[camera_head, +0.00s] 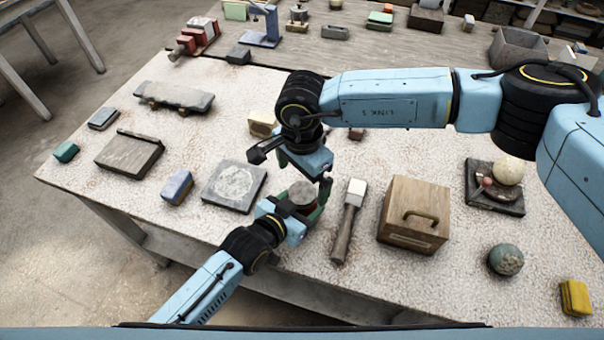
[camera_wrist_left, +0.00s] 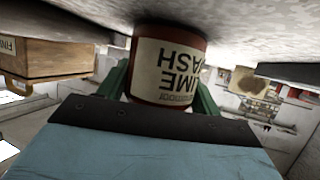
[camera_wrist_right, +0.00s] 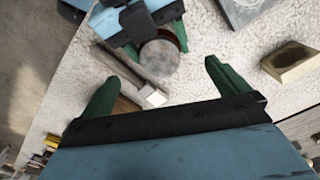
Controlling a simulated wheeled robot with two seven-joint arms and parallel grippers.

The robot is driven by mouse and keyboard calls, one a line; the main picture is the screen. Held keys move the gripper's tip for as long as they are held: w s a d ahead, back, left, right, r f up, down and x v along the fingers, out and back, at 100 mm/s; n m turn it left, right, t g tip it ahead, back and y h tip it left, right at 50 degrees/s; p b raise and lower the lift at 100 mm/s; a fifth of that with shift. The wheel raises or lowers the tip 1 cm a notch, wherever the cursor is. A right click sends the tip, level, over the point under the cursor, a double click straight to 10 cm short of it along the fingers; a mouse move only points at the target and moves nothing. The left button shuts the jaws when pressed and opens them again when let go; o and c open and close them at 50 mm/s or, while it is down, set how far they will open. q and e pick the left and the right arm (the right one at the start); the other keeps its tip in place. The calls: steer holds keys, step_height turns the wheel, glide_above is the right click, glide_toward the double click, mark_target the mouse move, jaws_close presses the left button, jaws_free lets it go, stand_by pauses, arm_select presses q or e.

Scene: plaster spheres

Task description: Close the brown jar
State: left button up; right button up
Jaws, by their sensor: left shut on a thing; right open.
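The brown jar (camera_head: 302,193) stands upright near the table's front edge, its round grey-brown top facing up. I cannot tell whether that top is a lid or the contents. In the left wrist view the jar (camera_wrist_left: 167,70) is reddish brown with a cream label, upside down in the picture. My left gripper (camera_head: 303,212) is shut around its side. In the right wrist view the jar's round top (camera_wrist_right: 159,57) lies beyond the gap between the green fingers. My right gripper (camera_wrist_right: 157,76) is open and empty, above and behind the jar.
A mallet (camera_head: 350,207) and a wooden box (camera_head: 404,232) with a handle lie right of the jar. A dark slab (camera_head: 215,195) with a pale round patch and a blue block (camera_head: 176,187) lie left. A yellowish block (camera_head: 260,124) sits behind my right gripper.

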steer(key=shift+r, duration=0.1)
step_height(320, 180, up, 12)
stand_by(0.5)
arm_select(q)
steer(key=o, duration=2)
steer(key=shift+c, duration=0.2)
steer(key=shift+s+a, duration=0.1)
steer(key=p+v, duration=0.1)
steer(key=v, duration=1.2)
arm_select(e)
steer(key=shift+r, duration=0.55)
arm_select(q)
steer(key=shift+r, duration=0.1)
